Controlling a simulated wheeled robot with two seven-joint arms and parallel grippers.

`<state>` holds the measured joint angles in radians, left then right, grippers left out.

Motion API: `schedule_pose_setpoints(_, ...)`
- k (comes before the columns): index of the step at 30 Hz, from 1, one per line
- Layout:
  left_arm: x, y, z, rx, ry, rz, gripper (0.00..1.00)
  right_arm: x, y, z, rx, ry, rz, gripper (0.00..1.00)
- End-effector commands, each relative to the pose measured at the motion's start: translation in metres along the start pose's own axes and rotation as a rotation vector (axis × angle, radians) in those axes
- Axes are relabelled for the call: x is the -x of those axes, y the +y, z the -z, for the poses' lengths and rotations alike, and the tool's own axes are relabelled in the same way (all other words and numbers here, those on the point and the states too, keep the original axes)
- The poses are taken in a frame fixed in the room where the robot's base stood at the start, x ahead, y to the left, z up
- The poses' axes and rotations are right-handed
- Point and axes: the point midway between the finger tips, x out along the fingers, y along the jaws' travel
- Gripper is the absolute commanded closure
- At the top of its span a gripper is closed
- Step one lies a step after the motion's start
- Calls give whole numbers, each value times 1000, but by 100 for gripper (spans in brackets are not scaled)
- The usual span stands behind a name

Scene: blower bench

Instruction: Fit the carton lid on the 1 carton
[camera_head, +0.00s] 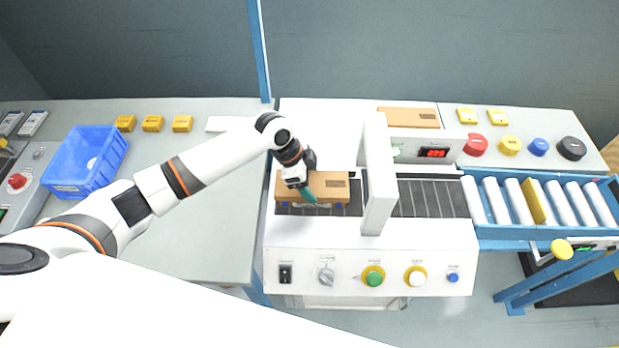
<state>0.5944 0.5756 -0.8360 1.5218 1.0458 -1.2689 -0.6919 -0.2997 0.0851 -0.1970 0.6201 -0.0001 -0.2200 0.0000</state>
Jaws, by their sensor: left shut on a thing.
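My left gripper (308,192) reaches down from the left over the near part of the belt machine. It is shut on a brown cardboard piece (335,189) with a dark label, which I take to be the carton lid. Its teal fingertips lie over the piece's front edge. The piece sits over the left end of the dark belt. Blue and pale bits show under its front edge. Whether a carton stands beneath it, and whether they touch, I cannot tell. A second flat brown piece (408,117) lies on the back of the machine. My right gripper is not in view.
A white arch (378,180) stands across the belt (430,199), just right of the held piece. A roller conveyor (540,204) continues to the right. A blue crate (84,162) and several yellow blocks (152,123) are on the left table. Buttons line the machine's front panel (446,282).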

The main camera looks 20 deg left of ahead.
Motion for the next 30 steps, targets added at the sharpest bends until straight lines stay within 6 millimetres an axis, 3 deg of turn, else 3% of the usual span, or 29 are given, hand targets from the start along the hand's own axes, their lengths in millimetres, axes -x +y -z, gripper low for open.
schedule_pose_setpoints(6, -5, 0, 2, 1, 0, 0, 48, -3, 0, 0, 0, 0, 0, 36)
schedule_pose_setpoints(7, -5, 0, 2, 0, 0, 0, 23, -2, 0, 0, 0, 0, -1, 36)
schedule_pose_setpoints(11, -4, 0, 2, 0, 0, 0, 4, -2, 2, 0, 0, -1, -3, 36)
schedule_pose_setpoints(23, 6, 1, -1, 0, -2, -2, 4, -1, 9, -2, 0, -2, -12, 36)
schedule_pose_setpoints(30, 53, 2, 0, -1, -1, -5, 4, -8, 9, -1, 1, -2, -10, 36)
